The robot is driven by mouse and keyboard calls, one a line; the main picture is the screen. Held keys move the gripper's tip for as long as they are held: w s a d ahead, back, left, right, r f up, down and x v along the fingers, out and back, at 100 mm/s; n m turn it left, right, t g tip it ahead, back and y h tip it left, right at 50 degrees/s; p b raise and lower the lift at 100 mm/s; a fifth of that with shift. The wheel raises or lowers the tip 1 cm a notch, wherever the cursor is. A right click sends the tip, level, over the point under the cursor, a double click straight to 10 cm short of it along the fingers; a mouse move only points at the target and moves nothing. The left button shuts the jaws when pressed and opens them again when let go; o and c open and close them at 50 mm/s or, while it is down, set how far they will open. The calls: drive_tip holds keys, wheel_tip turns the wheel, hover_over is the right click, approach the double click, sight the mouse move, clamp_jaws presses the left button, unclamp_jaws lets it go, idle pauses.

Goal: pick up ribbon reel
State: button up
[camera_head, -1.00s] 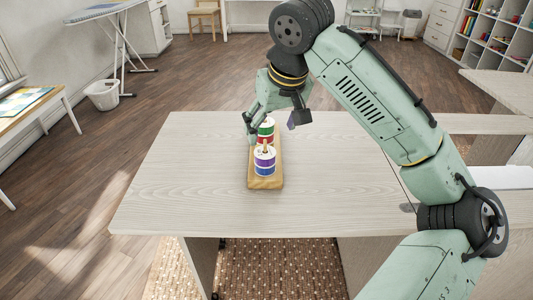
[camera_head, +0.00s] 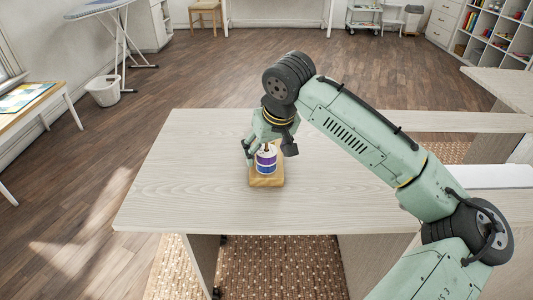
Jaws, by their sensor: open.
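A ribbon reel (camera_head: 265,161) with white, purple and blue bands stands on the near end of a wooden stand (camera_head: 266,181) on the pale table. A thin brown post shows above the reel. My gripper (camera_head: 265,156) is open, pointing down at the reel from behind. One finger is at the reel's left side; I cannot tell whether it touches. The far part of the stand and the green and red reel behind are hidden by my gripper and wrist.
The pale table (camera_head: 190,185) is clear to the left and right of the stand. My arm crosses over the table's right side. A white basket (camera_head: 103,91) and an ironing board (camera_head: 100,9) stand on the floor at the far left.

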drive_tip(key=shift+c, duration=0.5)
drive_tip(key=c, duration=1)
drive_tip(key=shift+r, duration=0.15)
wheel_tip(320, 180, up, 18)
drive_tip(key=shift+f+b, duration=0.1)
drive_tip(key=shift+b, duration=0.35)
drive_tip(key=shift+a, duration=0.1)
